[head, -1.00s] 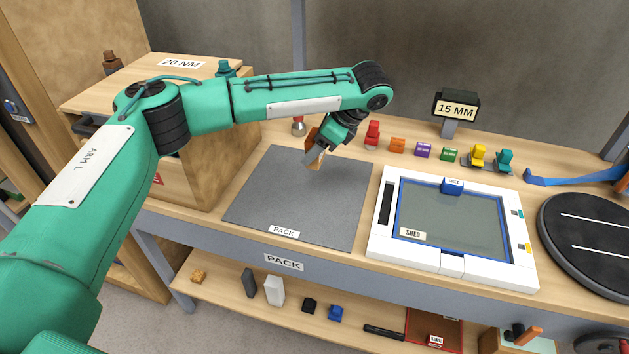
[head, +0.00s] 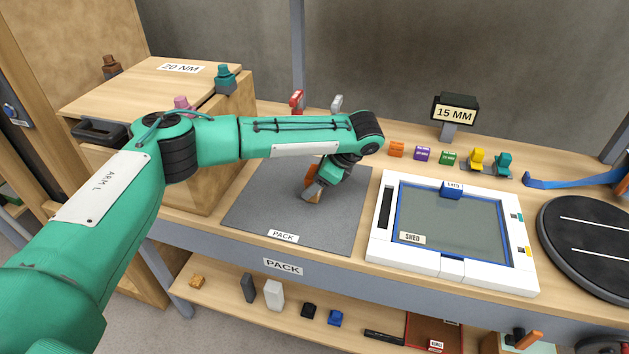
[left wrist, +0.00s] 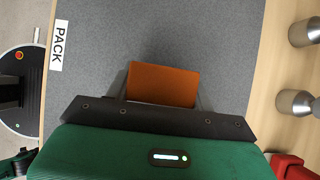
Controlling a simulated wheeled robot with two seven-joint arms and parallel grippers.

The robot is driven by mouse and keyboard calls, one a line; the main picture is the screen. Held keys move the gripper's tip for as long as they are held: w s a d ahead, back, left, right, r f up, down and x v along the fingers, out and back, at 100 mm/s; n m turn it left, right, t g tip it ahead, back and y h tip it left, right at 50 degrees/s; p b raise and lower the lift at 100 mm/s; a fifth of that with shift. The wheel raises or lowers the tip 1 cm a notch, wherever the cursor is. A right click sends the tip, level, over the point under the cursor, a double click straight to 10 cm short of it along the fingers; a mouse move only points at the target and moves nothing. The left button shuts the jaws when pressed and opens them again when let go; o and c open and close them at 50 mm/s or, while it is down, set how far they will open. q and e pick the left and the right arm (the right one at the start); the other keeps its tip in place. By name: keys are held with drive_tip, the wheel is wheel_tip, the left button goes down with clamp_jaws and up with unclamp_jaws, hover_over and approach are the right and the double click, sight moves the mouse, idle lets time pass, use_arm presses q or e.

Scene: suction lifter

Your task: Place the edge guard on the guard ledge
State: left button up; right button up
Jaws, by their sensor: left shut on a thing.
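An orange-brown block (left wrist: 162,84), seemingly the edge guard, is between the fingers of my left gripper (head: 313,194). The gripper is shut on it and points down over the dark grey PACK mat (head: 262,205). In the head view only a small part of the block shows past the fingers. I cannot tell whether it touches the mat. I cannot single out the guard ledge in these views. My right gripper is not in view.
A white-framed tray with a blue inner edge (head: 380,225) stands right of the mat. A black round turntable (head: 590,240) is farther right. Small coloured blocks, including a purple one (head: 422,153), line the back. A wooden cabinet (head: 225,135) stands left.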

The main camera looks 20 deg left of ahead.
use_arm(q)
drive_tip(key=o, duration=1)
